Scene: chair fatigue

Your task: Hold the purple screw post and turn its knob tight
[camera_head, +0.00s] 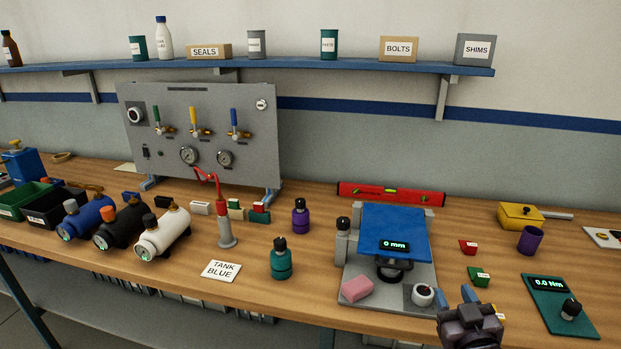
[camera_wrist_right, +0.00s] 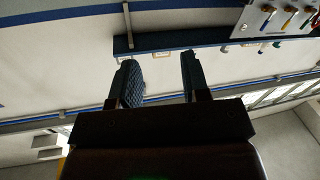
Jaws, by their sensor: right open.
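The purple screw post (camera_head: 300,221) stands upright on the bench in front of the grey valve panel, with a dark knob (camera_head: 300,203) on top. Nothing touches it. My right gripper (camera_head: 474,300) is low at the right of the head view, by the bench's front edge, well to the right of the post. In the right wrist view its two fingers (camera_wrist_right: 158,68) are apart with nothing between them; that view looks towards the wall and shelf. My left gripper is not in view.
A similar teal post (camera_head: 281,263) stands nearer the front edge. A grey stand with a blue plate (camera_head: 393,232) lies between the purple post and my right gripper.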

